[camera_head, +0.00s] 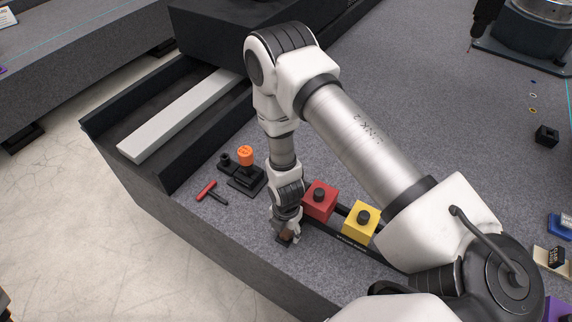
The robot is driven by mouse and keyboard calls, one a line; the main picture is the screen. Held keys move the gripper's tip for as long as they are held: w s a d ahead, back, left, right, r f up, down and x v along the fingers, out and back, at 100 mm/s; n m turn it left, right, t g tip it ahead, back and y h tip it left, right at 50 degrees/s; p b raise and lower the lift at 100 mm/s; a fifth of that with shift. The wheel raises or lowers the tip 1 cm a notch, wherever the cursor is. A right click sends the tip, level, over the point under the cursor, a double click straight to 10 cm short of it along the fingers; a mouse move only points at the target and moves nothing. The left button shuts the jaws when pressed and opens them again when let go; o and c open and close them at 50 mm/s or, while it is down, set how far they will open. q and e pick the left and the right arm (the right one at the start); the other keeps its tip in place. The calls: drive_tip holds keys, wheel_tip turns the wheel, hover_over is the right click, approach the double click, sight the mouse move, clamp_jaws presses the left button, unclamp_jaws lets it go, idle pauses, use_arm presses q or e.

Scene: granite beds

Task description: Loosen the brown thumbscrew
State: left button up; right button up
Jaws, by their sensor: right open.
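My right gripper (286,228) points down at the front of the granite bed, left of the red block. Its jaws are open. A small dark brown piece (285,238) shows between and below the fingertips, mostly hidden by them; it looks like the brown thumbscrew, but I cannot tell whether the fingers touch it. My left gripper is not in view.
A red block (320,202) and a yellow block (361,222), each with a black knob, stand right of the gripper on a black rail. An orange-topped black fixture (246,157) and a red-handled tool (206,190) lie to the left. A long pale bar (180,115) lies behind.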

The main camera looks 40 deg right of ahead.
sight(286, 232)
idle(0.3)
wheel_tip(286, 232, up, 6)
drive_tip(key=p, duration=0.6)
drive_tip(key=shift+s+r, duration=0.1)
drive_tip(key=shift+r, duration=0.1)
drive_tip(key=shift+f, duration=0.15)
wheel_tip(286, 232, up, 8)
drive_tip(key=s+f+m+b, duration=0.2)
drive_tip(key=s+f+m, duration=0.1)
drive_tip(key=s+m, duration=0.2)
drive_tip(key=s+f+m+b, duration=0.2)
drive_tip(key=s+f+m, duration=0.2)
drive_tip(key=m, duration=0.5)
drive_tip(key=s+f+m+b, duration=0.2)
drive_tip(key=s+f+m, duration=0.2)
drive_tip(key=s+m, duration=0.2)
drive_tip(key=shift+a+f+m, duration=0.25)
drive_tip(key=shift+m, duration=0.75)
drive_tip(key=shift+s+m, duration=0.2)
drive_tip(key=shift+m, duration=0.2)
